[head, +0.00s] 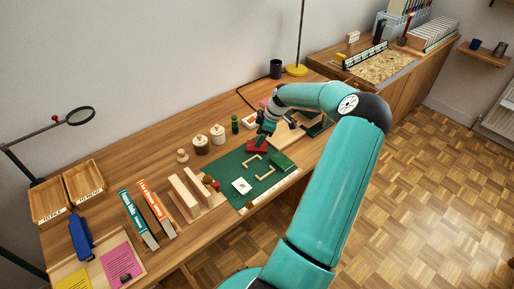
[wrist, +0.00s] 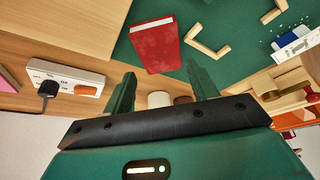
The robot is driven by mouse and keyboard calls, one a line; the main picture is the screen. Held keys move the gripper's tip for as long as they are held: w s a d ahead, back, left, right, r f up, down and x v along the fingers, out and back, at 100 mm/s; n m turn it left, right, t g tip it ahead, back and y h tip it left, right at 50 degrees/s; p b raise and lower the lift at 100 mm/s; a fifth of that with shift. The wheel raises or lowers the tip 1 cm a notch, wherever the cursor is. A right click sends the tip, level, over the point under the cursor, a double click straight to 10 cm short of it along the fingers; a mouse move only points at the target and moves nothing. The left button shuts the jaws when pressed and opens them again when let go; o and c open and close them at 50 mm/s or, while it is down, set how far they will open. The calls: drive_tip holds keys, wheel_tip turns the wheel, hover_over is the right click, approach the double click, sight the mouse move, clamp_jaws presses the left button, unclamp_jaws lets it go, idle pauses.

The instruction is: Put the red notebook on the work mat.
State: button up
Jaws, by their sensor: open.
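The red notebook (head: 257,148) lies at the far edge of the green work mat (head: 224,172). In the wrist view the notebook (wrist: 155,46) lies flat, with green mat (wrist: 225,62) showing beside it; whether all of it is within the mat's edge is hard to tell. My gripper (head: 262,138) is just above and beside the notebook in the head view. In the wrist view my gripper (wrist: 158,82) has its two green fingers spread apart with nothing between them, and the notebook shows beyond the tips.
A power strip (wrist: 66,82) lies on the table.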

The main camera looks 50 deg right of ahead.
drive_tip(key=shift+x, duration=2.2)
drive_tip(key=shift+f, duration=0.1)
drive_tip(key=c, duration=0.7)
wheel_tip(320, 180, up, 4)
drive_tip(key=shift+f, duration=0.1)
drive_tip(key=s+a+r, duration=0.2)
drive_tip(key=s+r, duration=0.7)
drive_tip(key=s, duration=0.4)
drive_tip(key=shift+s+a+r, duration=0.2)
drive_tip(key=shift+s+a, duration=0.05)
drive_tip(key=shift+s, duration=0.15)
